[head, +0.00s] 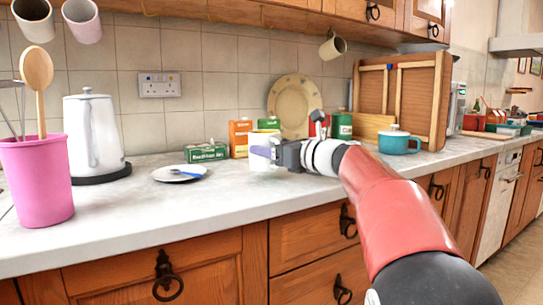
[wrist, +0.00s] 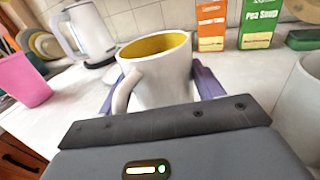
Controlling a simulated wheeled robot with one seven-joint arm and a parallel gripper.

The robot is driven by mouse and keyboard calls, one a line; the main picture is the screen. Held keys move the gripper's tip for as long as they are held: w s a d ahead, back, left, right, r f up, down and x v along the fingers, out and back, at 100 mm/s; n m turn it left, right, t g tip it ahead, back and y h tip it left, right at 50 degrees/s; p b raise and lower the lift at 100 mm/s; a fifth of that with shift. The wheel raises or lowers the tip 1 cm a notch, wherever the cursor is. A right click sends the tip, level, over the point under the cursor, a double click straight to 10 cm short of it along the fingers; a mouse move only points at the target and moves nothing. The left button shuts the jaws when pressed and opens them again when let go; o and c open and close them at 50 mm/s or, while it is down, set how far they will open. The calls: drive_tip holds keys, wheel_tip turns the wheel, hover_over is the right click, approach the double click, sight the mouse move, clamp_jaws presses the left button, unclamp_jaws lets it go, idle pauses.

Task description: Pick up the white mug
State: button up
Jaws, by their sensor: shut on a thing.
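The white mug (wrist: 165,80) has a yellow inside and stands upright in the wrist view, its handle towards the lower left. My gripper (wrist: 158,92) is shut on it, with one purple finger on each side of its body. In the head view my gripper (head: 262,153) reaches in from the right. The white mug (head: 264,138) is partly hidden there behind the purple finger. I cannot tell whether its base touches the counter.
On the counter (head: 150,215) are a white kettle (head: 93,135), pink utensil pot (head: 36,180), plate with a blue-handled utensil (head: 180,173), food boxes (head: 240,138) and teal mug (head: 398,142). A pale rounded object (wrist: 300,95) is close at right in the wrist view.

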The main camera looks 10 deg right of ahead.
wheel_tip(320, 180, up, 17)
drive_tip(key=p, duration=0.3)
drive_tip(key=shift+p, duration=0.3)
idle(0.3)
drive_tip(key=shift+f, duration=0.1)
idle(0.9)
